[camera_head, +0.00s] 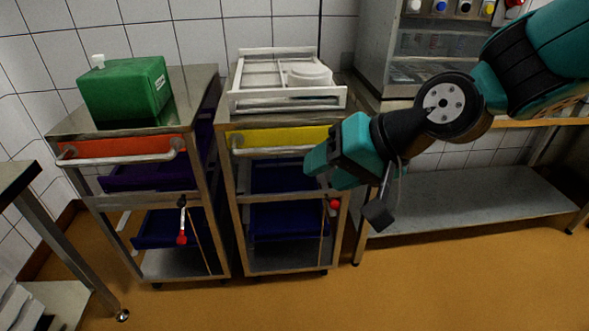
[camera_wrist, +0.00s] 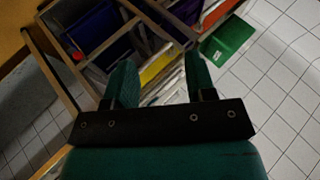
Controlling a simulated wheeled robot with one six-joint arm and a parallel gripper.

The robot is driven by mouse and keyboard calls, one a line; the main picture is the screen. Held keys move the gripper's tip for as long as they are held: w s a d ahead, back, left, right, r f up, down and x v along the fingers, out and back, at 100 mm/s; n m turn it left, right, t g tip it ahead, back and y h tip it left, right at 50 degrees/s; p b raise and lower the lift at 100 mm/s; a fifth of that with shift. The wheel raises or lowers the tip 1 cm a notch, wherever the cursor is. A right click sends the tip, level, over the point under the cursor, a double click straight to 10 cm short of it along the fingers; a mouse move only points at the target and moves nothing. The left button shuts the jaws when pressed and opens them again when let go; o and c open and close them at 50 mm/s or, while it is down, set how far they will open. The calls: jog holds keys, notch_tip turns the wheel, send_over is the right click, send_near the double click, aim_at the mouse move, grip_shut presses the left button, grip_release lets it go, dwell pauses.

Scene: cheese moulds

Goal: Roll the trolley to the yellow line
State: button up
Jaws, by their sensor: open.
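Two steel trolleys stand side by side against the tiled wall. The left trolley (camera_head: 220,262) has an orange-red front panel (camera_head: 112,148), a front handle bar (camera_head: 125,158) and a lever with a red end (camera_head: 182,238). The right trolley (camera_head: 287,268) has a yellow front panel (camera_head: 300,135), a handle bar (camera_head: 262,151) and a red knob (camera_head: 334,204). My gripper (camera_head: 317,173) is open in front of the right trolley's upper right side. In the wrist view the yellow panel (camera_wrist: 160,66) shows between the open fingers. Contact with the handle cannot be told. I see no yellow line.
A green box (camera_head: 125,90) stands on the left trolley, and a white rack (camera_head: 275,85) on the right one. A steel bench with a low shelf (camera_head: 470,205) is at the right. A table leg (camera_head: 85,265) is at the left. The front floor (camera_head: 300,305) is clear.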

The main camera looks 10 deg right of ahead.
jog(key=w+f+m+t+b, duration=0.4)
jog(key=w+f+m, duration=0.2)
jog(key=w+f, duration=0.2)
jog(key=m+t+h+b, duration=0.2)
jog(key=m+t+b, duration=0.1)
jog(key=m+t, duration=0.4)
send_near(297, 151)
jog(key=shift+m+g, duration=0.5)
jog(key=p+x, duration=0.1)
jog(key=x, duration=0.3)
jog(key=p+x, duration=0.1)
jog(key=x, duration=0.2)
jog(key=p+x, duration=0.1)
jog(key=x, duration=0.3)
jog(key=shift+w+a+r, duration=0.15)
jog(key=shift+w+r, duration=0.15)
jog(key=shift+w, duration=0.05)
jog(key=shift+c, duration=0.3)
grip_shut()
